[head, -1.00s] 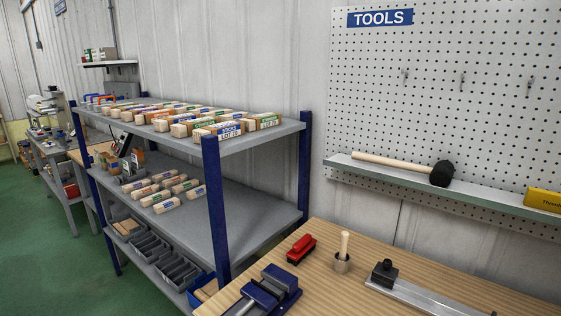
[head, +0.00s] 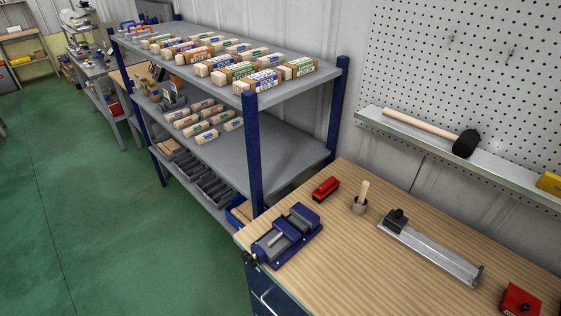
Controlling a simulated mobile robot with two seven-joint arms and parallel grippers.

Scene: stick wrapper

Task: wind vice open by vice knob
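The blue vice (head: 288,236) with grey jaws sits at the near left corner of the wooden workbench (head: 400,275) in the head view. The vice knob (head: 249,258) is a small dark shape at its front end, just over the bench edge. From this view I cannot tell how wide the jaws stand. Neither of my grippers shows in the head view.
A blue-posted shelf rack (head: 253,150) with wrapped stick bundles stands close behind and left of the vice. Green floor (head: 110,230) is open at the left.

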